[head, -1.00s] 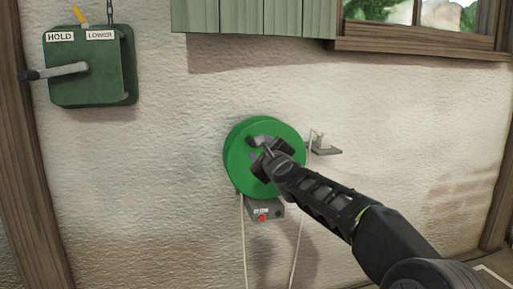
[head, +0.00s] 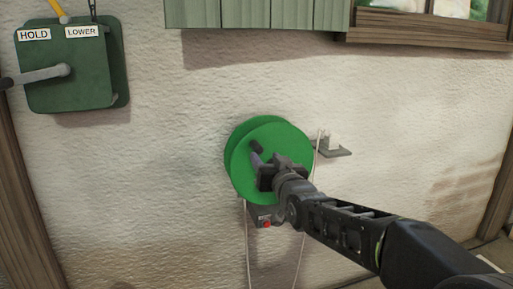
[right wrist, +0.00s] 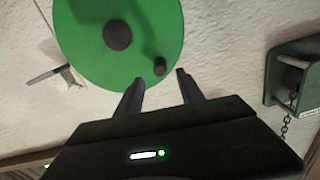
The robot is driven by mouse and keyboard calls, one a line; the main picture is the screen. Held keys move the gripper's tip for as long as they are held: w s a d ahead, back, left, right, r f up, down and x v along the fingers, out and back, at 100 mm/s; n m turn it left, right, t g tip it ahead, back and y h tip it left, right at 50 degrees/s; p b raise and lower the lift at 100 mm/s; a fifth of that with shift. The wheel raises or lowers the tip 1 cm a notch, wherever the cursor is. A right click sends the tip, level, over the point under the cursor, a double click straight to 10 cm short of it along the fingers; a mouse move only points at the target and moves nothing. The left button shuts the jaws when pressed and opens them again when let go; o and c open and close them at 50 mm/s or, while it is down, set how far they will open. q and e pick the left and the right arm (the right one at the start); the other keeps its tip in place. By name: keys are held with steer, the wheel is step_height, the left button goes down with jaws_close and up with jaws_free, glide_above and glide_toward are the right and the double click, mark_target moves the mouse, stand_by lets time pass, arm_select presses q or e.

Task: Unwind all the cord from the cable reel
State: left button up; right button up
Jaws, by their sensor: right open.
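The green cable reel (head: 290,148) is mounted on the wall; its disc also fills the top of the right wrist view (right wrist: 90,62). A dark crank knob (head: 256,146) stands out from its face, up and left of the middle. In the right wrist view the knob (right wrist: 160,67) sits just beyond the fingertips, apart from the dark hub (right wrist: 117,35). Pale cord (head: 247,245) hangs below the reel. How much is wound on is hidden. My right gripper (head: 266,170) is open at the reel face and holds nothing. My left gripper is out of view.
A small box with a red button (head: 266,223) sits under the reel, partly behind my arm. A bracket (head: 334,152) with a white piece stands to the right. A green HOLD/LOWER box (head: 70,75) with a lever is upper left. Shutters (head: 255,14) hang above.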

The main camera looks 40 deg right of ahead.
mark_target(260, 151)
steer(key=shift+w, duration=0.1)
steer(key=x, duration=0.7)
steer(key=shift+w+d, duration=0.15)
steer(key=shift+w, duration=0.15)
steer(key=shift+c, duration=0.6)
jaws_close()
stand_by(0.7)
